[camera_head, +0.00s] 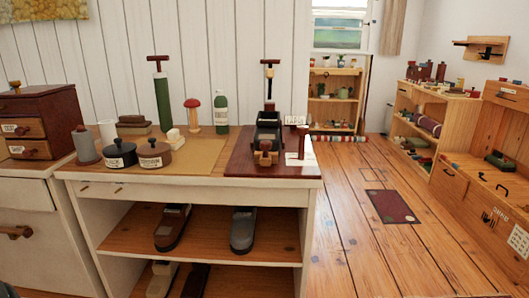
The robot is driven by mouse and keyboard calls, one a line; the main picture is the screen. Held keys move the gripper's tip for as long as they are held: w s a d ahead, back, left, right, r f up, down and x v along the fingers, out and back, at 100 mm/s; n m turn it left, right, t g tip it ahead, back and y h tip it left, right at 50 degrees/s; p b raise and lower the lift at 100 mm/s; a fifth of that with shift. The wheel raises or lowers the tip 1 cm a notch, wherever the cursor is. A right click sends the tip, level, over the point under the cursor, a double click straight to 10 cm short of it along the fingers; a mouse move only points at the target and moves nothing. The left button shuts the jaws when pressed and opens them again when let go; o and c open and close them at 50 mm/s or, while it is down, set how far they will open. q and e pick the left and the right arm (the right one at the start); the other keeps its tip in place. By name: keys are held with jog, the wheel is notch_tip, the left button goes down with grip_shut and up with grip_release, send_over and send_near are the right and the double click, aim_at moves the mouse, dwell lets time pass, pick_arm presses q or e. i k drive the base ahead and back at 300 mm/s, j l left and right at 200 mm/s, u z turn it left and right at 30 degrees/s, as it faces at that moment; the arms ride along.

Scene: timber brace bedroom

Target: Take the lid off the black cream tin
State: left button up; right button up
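The black cream tin (119,155) is a low round dark tin with a pale label on its front. It stands on the left part of the table's tan mat (205,156). Its dark lid (117,147) sits on top and has a small knob. A similar round brown tin (154,156) with a knobbed lid and label stands close to its right. Neither of my grippers is in view.
A grey cone-shaped object (85,148) stands just left of the black tin, with a white cup (107,132) behind. Brown blocks (133,127), a green pump (162,100), a red-topped mushroom (193,114) and a green bottle (221,112) stand further back. The mat's front right is clear.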

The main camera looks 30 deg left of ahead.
aim_at(120, 148)
jog(key=u, duration=2)
jog(key=i+j, duration=0.1)
jog(key=j, duration=0.35)
jog(key=i+j+z, duration=0.1)
jog(key=j, duration=0.35)
jog(key=i+j, duration=0.1)
jog(key=j, duration=0.3)
jog(key=i+j, duration=0.1)
jog(key=j, duration=0.35)
jog(key=z, duration=0.05)
